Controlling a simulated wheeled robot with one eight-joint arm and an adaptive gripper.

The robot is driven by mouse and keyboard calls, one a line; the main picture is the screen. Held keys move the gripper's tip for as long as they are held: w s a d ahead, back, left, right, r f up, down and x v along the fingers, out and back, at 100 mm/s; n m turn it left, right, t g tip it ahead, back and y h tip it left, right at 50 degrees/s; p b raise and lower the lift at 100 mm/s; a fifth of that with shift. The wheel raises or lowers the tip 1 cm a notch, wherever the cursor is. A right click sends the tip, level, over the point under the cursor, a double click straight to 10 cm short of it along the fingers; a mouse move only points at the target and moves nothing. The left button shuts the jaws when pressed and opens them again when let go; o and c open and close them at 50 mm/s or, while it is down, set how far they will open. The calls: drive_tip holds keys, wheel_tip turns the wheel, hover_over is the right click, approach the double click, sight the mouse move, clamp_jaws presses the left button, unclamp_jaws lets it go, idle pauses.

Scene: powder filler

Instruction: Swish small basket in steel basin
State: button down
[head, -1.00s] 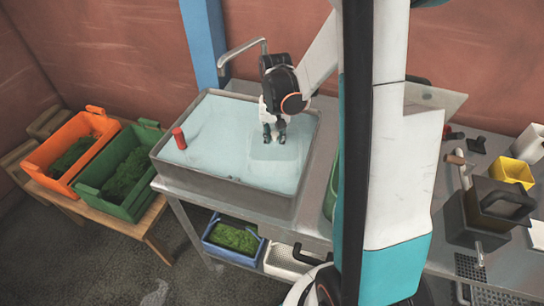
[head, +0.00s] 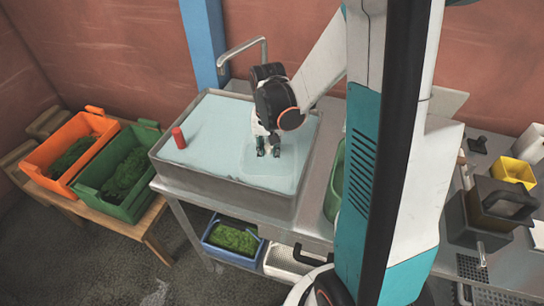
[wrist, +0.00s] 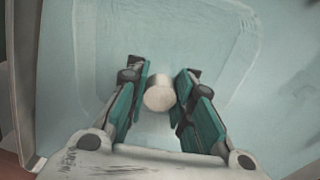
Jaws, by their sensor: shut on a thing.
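The steel basin (head: 222,194) is filled with pale blue, cloudy liquid (head: 222,125). My gripper (head: 268,150) points down into it, right of the middle. In the wrist view, my gripper (wrist: 160,92) is shut on a round, pale handle end (wrist: 159,98), with one finger on each side. A faint rounded rectangular outline, apparently the small basket (wrist: 238,75), surrounds the handle below the liquid surface. The outline also shows faintly around the gripper in the head view. The basket's body and contents are hidden by the liquid.
A red cylinder (head: 179,138) stands at the basin's left side. A faucet (head: 243,50) arches over the back. Orange (head: 47,153) and green (head: 107,206) crates with green stuff stand left. A blue crate (head: 232,254) sits below. A yellow container (head: 528,143) is at right.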

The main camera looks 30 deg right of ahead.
drive_tip(key=w+d, duration=0.1)
drive_tip(key=d, duration=0.1)
drive_tip(key=w+d, duration=0.4)
drive_tip(key=shift+w+d+b, duration=0.15)
drive_tip(key=shift+d+b, duration=0.25)
drive_tip(key=shift+r, duration=0.1)
drive_tip(key=s+a+r+p, duration=0.1)
drive_tip(key=a+r+p, duration=0.1)
drive_tip(key=r+p, duration=0.2)
drive_tip(key=s+a+r+p, duration=0.2)
drive_tip(key=r+p, duration=0.3)
drive_tip(key=r, duration=0.5)
drive_tip(key=shift+s+a, duration=0.2)
idle(0.6)
drive_tip(key=shift+f, duration=0.1)
idle(1.9)
